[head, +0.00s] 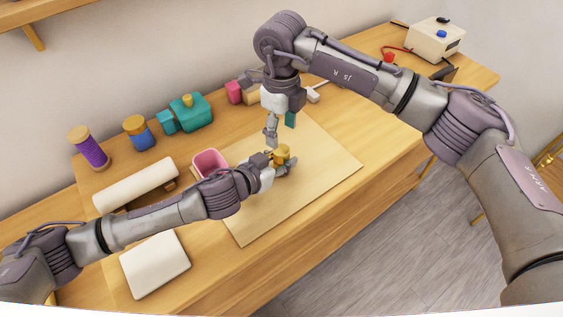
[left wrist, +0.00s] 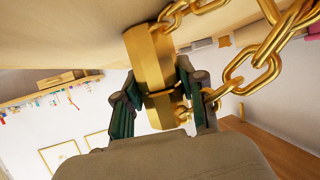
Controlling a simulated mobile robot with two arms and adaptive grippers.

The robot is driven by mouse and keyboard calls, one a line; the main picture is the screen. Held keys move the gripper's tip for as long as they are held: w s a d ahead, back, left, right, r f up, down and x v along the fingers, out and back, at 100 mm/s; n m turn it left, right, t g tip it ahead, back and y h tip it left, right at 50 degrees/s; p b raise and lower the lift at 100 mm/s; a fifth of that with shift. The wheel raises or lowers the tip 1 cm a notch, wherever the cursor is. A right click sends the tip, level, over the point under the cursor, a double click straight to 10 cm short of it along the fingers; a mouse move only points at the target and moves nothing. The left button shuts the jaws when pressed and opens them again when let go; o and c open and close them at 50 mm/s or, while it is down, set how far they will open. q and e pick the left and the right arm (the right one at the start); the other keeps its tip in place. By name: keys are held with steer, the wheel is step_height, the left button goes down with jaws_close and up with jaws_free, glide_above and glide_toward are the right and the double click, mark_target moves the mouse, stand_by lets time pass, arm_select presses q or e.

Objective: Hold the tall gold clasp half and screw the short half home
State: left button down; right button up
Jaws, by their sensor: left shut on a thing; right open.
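A gold clasp (head: 282,151) stands over the pale board in the head view. My left gripper (head: 279,164) is shut around it from the left. In the left wrist view the clasp is a faceted gold barrel (left wrist: 148,54) between the dark green fingers of my left gripper (left wrist: 158,88). A smaller gold part (left wrist: 160,110) lies below a thin rim; I cannot tell whether the two halves are fully joined. Gold chain (left wrist: 255,65) links hang at the clasp's right side. My right gripper (head: 271,128) is open, pointing down just above the clasp, apart from it.
The pale board (head: 320,165) has free room right of the clasp. A pink bin (head: 209,162), white roll (head: 135,186) and white pad (head: 155,264) lie to the left. Purple (head: 91,150) and blue (head: 139,133) spools and a teal object (head: 192,111) stand behind. A cream box (head: 433,40) is far right.

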mark_target(281, 149)
steer(key=shift+r, duration=0.2)
steer(key=shift+f, duration=4.05)
jaws_close()
steer(key=c, duration=1.2)
jaws_free()
steer(key=shift+m, duration=1.4)
